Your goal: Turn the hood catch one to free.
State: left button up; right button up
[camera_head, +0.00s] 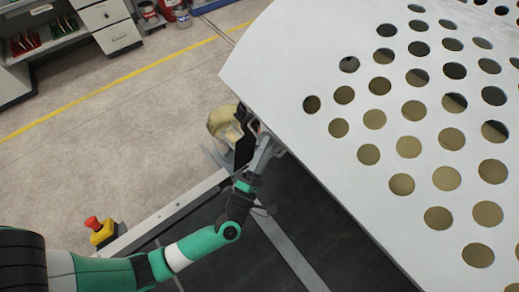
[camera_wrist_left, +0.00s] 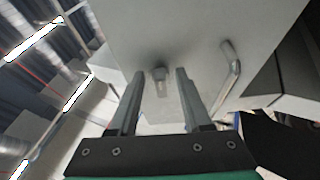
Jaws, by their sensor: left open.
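The hood is a large white panel with rows of round holes (camera_head: 330,65) in the head view. In the left wrist view its plain face (camera_wrist_left: 190,35) fills the top middle. A small metal catch (camera_wrist_left: 161,82) sticks out from this face. My left gripper (camera_wrist_left: 160,74) is open, with one finger on each side of the catch and a gap to both. In the head view my left gripper (camera_head: 268,143) is at the hood's near-left edge, partly hidden by it. The catch is not visible there. My right gripper is in neither view.
A bent metal handle (camera_wrist_left: 231,70) stands right of the catch. A yellowish rounded object (camera_head: 222,122) is beside my left gripper. A red emergency button on a yellow box (camera_head: 101,231) sits near my left arm. Open floor (camera_head: 130,120) lies to the left.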

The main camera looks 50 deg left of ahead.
pick_arm(q)
jog(key=b+v, duration=0.1)
jog(key=v, duration=1)
